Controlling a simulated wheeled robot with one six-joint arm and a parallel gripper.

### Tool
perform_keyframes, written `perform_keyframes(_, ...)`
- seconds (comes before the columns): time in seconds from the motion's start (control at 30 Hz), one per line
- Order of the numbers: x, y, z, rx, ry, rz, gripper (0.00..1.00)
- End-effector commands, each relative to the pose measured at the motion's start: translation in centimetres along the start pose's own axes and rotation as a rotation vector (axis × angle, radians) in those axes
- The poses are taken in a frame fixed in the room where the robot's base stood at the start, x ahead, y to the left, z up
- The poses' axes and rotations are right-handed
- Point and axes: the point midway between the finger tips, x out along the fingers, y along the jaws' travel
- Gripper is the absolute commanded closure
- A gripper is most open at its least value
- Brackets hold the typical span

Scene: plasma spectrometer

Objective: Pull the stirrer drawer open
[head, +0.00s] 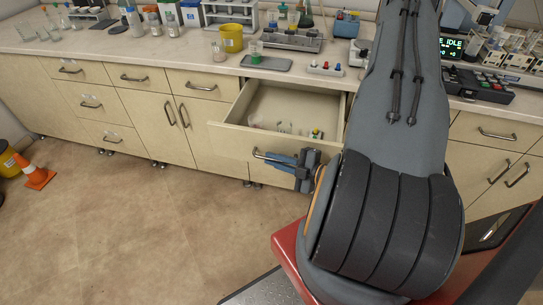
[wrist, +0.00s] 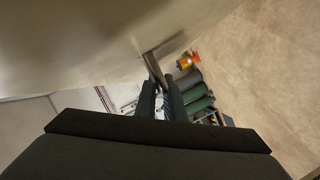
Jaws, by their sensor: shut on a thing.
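The stirrer drawer (head: 230,141) stands pulled out from under the counter in the head view, with its inside showing. Its metal bar handle (head: 268,158) is on the front panel. My gripper (head: 292,161) is shut on this handle, at the handle's right part. In the wrist view the fingers of my gripper (wrist: 161,88) close around the handle (wrist: 153,66), in front of the pale drawer front (wrist: 80,45). Small items (head: 286,129) lie inside the drawer. My arm hides the drawer's right end.
The counter (head: 215,68) above holds a grey tray (head: 266,63), a yellow tub (head: 231,38) and a hotplate-like device (head: 285,40). Shut drawers and cupboards (head: 197,84) flank the drawer. An orange cone (head: 38,172) stands far left. The floor (head: 130,220) in front is clear.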

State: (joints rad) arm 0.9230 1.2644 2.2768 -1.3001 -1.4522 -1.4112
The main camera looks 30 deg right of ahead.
Motion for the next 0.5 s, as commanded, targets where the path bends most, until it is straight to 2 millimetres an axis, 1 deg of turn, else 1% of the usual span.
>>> perform_keyframes(0.27, 0.01, 0.06, -0.01, 0.0, 0.0, 0.001, 1.0)
perform_keyframes(0.3, 0.02, 0.05, -0.01, 0.0, 0.0, 0.001, 0.84)
perform_keyframes(0.5, 0.07, 0.01, -0.04, -0.001, 0.001, 0.0, 0.83)
